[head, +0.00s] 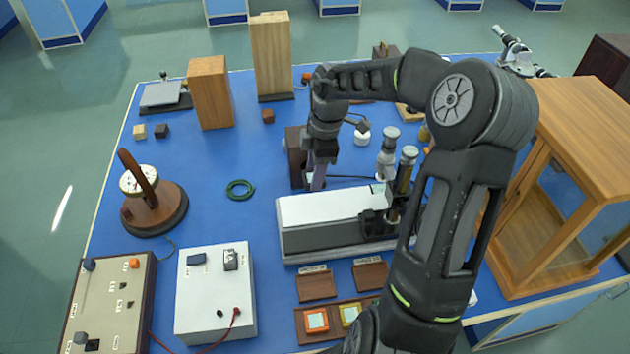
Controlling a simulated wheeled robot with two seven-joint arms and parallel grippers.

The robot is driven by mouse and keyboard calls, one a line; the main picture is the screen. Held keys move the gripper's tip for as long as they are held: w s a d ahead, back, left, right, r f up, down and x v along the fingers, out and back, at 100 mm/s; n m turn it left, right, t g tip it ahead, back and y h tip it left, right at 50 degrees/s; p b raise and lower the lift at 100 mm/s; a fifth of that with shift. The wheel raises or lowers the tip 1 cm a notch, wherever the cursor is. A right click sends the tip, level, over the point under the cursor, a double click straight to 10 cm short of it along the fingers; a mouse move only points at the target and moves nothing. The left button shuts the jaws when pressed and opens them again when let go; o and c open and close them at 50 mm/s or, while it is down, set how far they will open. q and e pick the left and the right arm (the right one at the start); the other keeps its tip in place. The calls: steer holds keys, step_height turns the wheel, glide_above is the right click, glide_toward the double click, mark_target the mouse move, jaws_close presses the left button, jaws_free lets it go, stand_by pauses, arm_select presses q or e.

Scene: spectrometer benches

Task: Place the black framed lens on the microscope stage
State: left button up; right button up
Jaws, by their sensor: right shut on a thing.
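My right gripper (318,182) points down just behind the long grey instrument with a white top (330,208). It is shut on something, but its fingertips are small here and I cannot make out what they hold. I cannot pick out the black framed lens anywhere in this view. Upright metal and brass tubes (406,168) rise at the right end of the grey instrument, with a dark fitting beside them. They look like the microscope, but my right arm covers part of this area and I cannot make out the stage. My left gripper is not in view.
A brown tray (306,338) holds orange (316,320) and yellow (350,314) framed pieces; my arm hides its right end. A wood-framed glass case (560,170) stands at right. A dark brown block (295,157) is close to the gripper. A green ring (239,190) lies on open blue tabletop.

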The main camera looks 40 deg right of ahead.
steer(key=shift+w+d, duration=0.3)
steer(key=shift+w, duration=0.05)
steer(key=shift+s+a+r, duration=0.1)
steer(key=shift+s+a, duration=0.05)
steer(key=shift+s, duration=0.05)
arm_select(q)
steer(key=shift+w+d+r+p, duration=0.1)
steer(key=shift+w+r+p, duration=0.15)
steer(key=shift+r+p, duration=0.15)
arm_select(e)
glide_above(313, 206)
steer(key=shift+s+d+f, duration=0.1)
steer(key=shift+f, duration=1.5)
steer(key=shift+s+d+f, duration=0.1)
steer(key=shift+f, duration=1.5)
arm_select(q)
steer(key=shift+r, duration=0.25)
arm_select(e)
steer(key=shift+f, duration=1.85)
steer(key=shift+f, duration=0.1)
steer(key=o, duration=1.3)
steer(key=shift+o, duration=0.2)
